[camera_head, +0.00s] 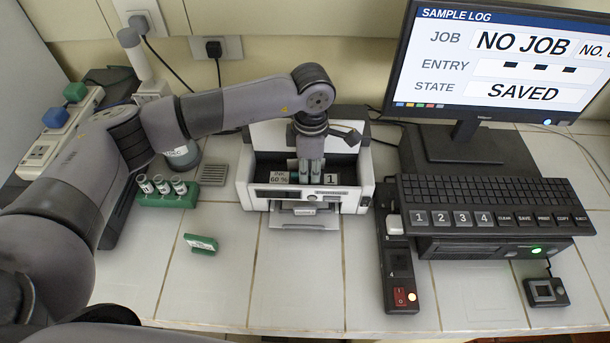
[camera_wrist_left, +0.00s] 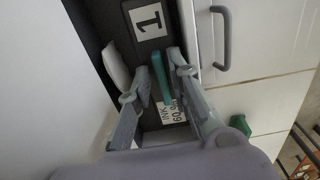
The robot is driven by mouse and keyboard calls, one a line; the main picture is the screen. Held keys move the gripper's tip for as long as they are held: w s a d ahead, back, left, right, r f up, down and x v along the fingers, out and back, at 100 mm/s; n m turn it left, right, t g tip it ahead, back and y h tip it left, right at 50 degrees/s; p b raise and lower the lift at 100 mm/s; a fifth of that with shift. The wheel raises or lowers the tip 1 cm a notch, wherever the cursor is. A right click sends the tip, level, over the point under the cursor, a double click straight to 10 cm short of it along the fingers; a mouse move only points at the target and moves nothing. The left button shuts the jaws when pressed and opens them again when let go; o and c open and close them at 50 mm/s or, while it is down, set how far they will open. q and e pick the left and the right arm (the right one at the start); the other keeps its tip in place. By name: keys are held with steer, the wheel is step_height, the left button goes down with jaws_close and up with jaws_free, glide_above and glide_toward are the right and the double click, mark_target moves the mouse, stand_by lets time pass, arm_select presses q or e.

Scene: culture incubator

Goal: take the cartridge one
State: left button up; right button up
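Cartridge one is the dark block with a white label "1" (camera_wrist_left: 148,20) in the left wrist view; the label also shows inside the open printer (camera_head: 331,180). A teal upright tab (camera_wrist_left: 160,78) stands beside the label. My left gripper (camera_wrist_left: 168,66) points down into the printer bay, also seen in the head view (camera_head: 311,180). Its fingers are apart, one on each side of the teal tab, with no clear grip on it. The fingers hide part of the cartridge in the head view. My right gripper is not in view.
The white printer (camera_head: 363,190) has raised walls around the bay and a front paper tray (camera_head: 304,219). A green vial rack (camera_head: 167,200) and a green tag (camera_head: 201,244) lie to the left. A black switch box (camera_head: 399,262) and keyboard (camera_head: 485,190) stand to the right. The front table is mostly clear.

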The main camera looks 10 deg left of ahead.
arm_select(q)
steer(key=shift+f, duration=0.2)
steer(key=shift+c, duration=0.5)
jaws_close()
steer(key=shift+r, duration=0.1)
